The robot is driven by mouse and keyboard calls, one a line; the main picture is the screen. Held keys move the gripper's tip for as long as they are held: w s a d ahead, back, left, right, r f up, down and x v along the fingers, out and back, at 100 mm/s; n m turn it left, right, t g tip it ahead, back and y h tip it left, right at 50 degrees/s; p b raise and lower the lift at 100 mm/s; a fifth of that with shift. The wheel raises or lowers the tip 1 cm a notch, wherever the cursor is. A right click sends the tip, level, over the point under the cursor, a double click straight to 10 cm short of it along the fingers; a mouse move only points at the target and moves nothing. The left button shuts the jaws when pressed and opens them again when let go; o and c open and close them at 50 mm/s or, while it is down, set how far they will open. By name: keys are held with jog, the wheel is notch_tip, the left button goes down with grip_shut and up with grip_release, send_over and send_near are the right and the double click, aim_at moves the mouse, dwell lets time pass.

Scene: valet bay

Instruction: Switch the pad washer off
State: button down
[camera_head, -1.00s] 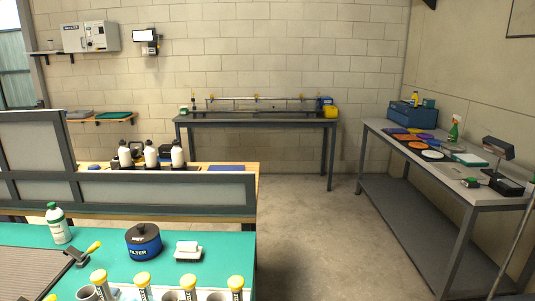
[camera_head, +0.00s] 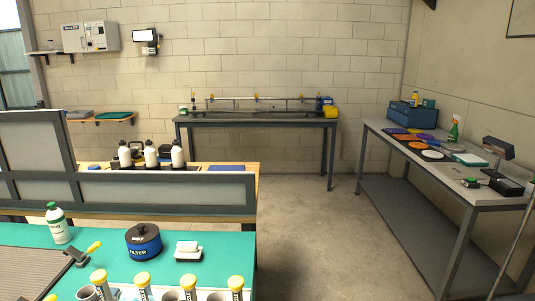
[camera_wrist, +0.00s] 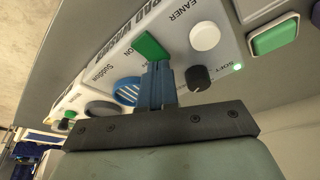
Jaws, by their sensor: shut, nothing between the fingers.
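The pad washer's pale control panel (camera_wrist: 118,58) fills the upper middle of the wrist view, strongly tilted. It carries a green rocker switch (camera_wrist: 150,47) near the word "ON", a white knob (camera_wrist: 204,37), a black knob (camera_wrist: 198,78) and a lit green lamp (camera_wrist: 238,66). My gripper (camera_wrist: 156,70) is shut and empty. Its fingertips meet the lower edge of the green switch in the picture; I cannot tell whether they touch it. The fingers hide part of the panel below it. My gripper is not in the head view, and I cannot pick out the pad washer there.
In the wrist view a larger green button (camera_wrist: 273,36) sits in a pale surround right of the panel. A round blue vent (camera_wrist: 128,91) lies left of the fingers. The head view shows a green-topped bench (camera_head: 105,237), a right-hand table (camera_head: 376,135) and clear floor between.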

jog(key=shift+f, duration=0.3)
dwell(0.4)
notch_tip(320, 180, up, 7)
dwell(1.0)
